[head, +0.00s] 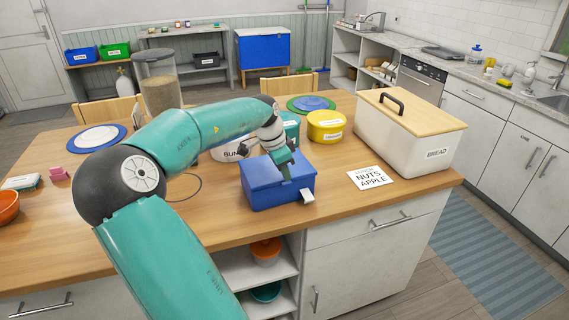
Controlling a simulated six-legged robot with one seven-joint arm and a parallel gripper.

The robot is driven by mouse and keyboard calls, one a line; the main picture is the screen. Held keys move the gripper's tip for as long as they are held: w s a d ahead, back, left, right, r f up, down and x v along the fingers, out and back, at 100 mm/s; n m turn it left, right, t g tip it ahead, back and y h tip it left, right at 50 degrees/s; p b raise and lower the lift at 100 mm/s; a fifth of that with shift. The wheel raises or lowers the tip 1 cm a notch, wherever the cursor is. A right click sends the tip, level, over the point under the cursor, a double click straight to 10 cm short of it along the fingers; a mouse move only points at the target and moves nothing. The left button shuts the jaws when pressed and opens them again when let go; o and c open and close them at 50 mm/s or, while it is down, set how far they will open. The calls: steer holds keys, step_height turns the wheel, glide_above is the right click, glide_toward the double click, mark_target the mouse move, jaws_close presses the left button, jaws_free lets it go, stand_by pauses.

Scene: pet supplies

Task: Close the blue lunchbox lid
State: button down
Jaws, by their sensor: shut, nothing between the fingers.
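The blue lunchbox (262,188) sits on the wooden counter near its front edge. Its lid appears to lie flat over the box; a small gap cannot be ruled out at this size. A light-coloured latch piece (307,196) shows at its front right. My gripper (287,176) is at the top of the lunchbox, pointing down, with its fingers shut and nothing held. It appears to touch or nearly touch the lid. My arm hides part of the counter behind and left of the box.
A bread bin (410,141) stands to the right, with a paper card (370,178) before it. A yellow tub (326,126), a teal tub (291,128) and a white bowl (228,152) stand behind the lunchbox. An orange bowl (8,207) is at the far left.

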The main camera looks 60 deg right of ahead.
steer(key=shift+s+a+f, duration=0.1)
steer(key=shift+a+f, duration=0.1)
steer(key=shift+f, duration=0.85)
